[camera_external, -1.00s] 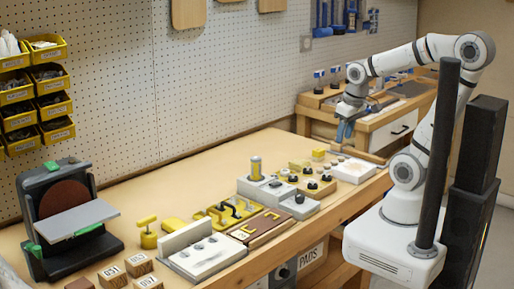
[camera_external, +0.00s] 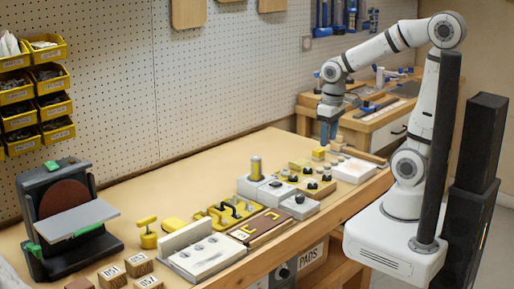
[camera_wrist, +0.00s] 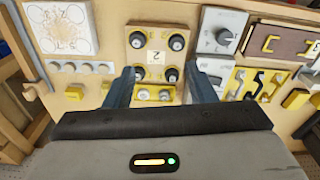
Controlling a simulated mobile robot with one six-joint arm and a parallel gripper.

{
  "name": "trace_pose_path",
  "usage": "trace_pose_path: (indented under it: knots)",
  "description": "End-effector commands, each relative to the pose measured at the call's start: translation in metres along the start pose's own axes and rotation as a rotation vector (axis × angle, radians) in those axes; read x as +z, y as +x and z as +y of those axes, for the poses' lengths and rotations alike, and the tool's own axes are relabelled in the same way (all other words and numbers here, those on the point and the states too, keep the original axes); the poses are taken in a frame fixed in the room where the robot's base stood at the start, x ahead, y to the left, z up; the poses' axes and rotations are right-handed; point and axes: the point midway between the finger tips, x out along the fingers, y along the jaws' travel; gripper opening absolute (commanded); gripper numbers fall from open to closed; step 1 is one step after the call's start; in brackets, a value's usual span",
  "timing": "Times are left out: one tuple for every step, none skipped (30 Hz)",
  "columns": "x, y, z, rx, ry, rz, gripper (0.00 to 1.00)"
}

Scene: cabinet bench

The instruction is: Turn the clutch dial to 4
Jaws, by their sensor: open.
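My gripper (camera_external: 328,136) hangs over the right part of the bench, fingers pointing down, apart from the objects. In the wrist view its two blue fingers (camera_wrist: 161,74) are spread with nothing held between them. A grey box with a dark round knob (camera_wrist: 223,36) lies right of the fingers; it may be the clutch dial, but its markings are too small to read. A second grey box (camera_wrist: 213,72) is partly hidden by the right finger. The grey boxes also show in the external view (camera_external: 299,208), left of my gripper.
A wooden plate (camera_wrist: 157,38) with several dark knobs and a "2" label lies ahead of the fingers. A white numbered board (camera_wrist: 62,30) is at left. A sander (camera_external: 65,215) stands at the far left.

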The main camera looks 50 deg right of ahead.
Motion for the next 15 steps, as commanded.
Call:
trace_pose_path:
  knots:
    - [-0.01, 0.001, -0.012, -0.002, -0.045, -0.049, 0.5]
    - [-0.015, 0.004, -0.019, -0.001, -0.069, -0.073, 0.5]
    - [-0.021, 0.008, -0.028, 0.0, -0.1, -0.105, 0.5]
    - [-0.026, 0.011, -0.035, 0.001, -0.124, -0.129, 0.5]
    - [-0.029, 0.014, -0.043, 0.003, -0.147, -0.154, 0.5]
    - [-0.034, 0.02, -0.052, 0.006, -0.179, -0.187, 0.5]
    - [-0.038, 0.024, -0.06, 0.009, -0.202, -0.21, 0.5]
    - [-0.041, 0.028, -0.068, 0.013, -0.225, -0.234, 0.5]
    - [-0.044, 0.034, -0.078, 0.018, -0.255, -0.265, 0.5]
    - [-0.046, 0.038, -0.086, 0.022, -0.278, -0.288, 0.5]
    - [-0.048, 0.043, -0.093, 0.027, -0.298, -0.309, 0.5]
    - [-0.049, 0.049, -0.102, 0.033, -0.324, -0.336, 0.5]
    - [-0.05, 0.053, -0.109, 0.038, -0.342, -0.354, 0.5]
    - [-0.051, 0.058, -0.115, 0.043, -0.357, -0.371, 0.5]
    - [-0.051, 0.062, -0.122, 0.049, -0.377, -0.39, 0.5]
